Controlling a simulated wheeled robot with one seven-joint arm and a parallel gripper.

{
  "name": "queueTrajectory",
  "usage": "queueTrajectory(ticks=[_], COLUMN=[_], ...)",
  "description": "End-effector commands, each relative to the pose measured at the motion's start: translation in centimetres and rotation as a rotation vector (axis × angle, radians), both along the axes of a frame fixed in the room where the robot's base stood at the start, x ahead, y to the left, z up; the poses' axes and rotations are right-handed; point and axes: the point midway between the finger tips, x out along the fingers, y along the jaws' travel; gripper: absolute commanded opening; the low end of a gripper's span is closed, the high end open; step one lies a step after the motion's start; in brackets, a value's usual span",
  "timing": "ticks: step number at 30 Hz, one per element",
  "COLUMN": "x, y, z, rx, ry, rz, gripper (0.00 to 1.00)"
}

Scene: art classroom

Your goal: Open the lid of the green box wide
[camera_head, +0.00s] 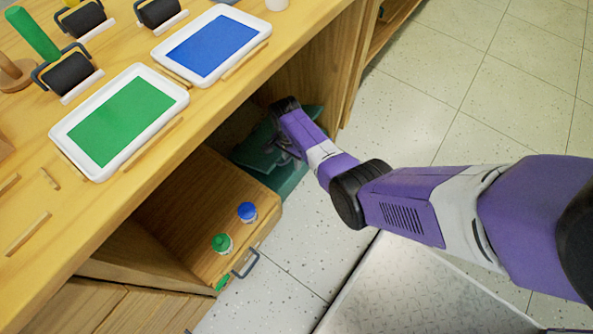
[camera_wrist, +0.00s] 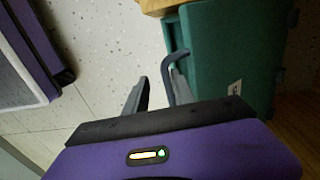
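The dark green box (camera_head: 287,180) sits in the opening under the counter, right of a wooden drawer unit, in the head view. My arm covers part of it, and I cannot tell how far its lid is raised. In the wrist view the green box (camera_wrist: 230,55) fills the upper right, with a small white label. A bent grey-green bar (camera_wrist: 176,52), perhaps a handle, stands at its left edge. My gripper (camera_wrist: 158,88) has its fingers apart, the right one close to this bar; contact is unclear. In the head view my gripper (camera_head: 284,148) is over the box.
The wooden drawer unit (camera_head: 185,205) bears a blue-capped bottle (camera_head: 247,212) and a green-capped bottle (camera_head: 222,243), with a handle (camera_head: 246,264) on its front. The counter (camera_head: 110,205) above holds a green paint tray (camera_head: 120,120) and a blue one (camera_head: 212,46). The floor (camera_head: 470,80) at right is clear.

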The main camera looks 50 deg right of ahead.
Motion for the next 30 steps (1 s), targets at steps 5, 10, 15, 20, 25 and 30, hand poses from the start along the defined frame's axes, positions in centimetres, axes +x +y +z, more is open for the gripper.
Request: queueTrajectory(ticks=[5,10,15,20,25,30], x=[-1.3,-1.9,-2.0,-2.0,-2.0,-2.2], y=[-0.1,-0.1,-0.1,-0.1,0.0,0.5], z=[-2.9,-4.2,-4.6,-4.5,-4.3,-3.0], rx=[0.000,0.001,0.002,0.001,0.000,-0.013], ry=[0.001,-0.027,-0.041,-0.042,-0.044,-0.086], rz=[0.000,0.000,0.000,0.000,0.001,0.020], gripper=[0.31,0.31,0.31,0.31,0.12,0.00])
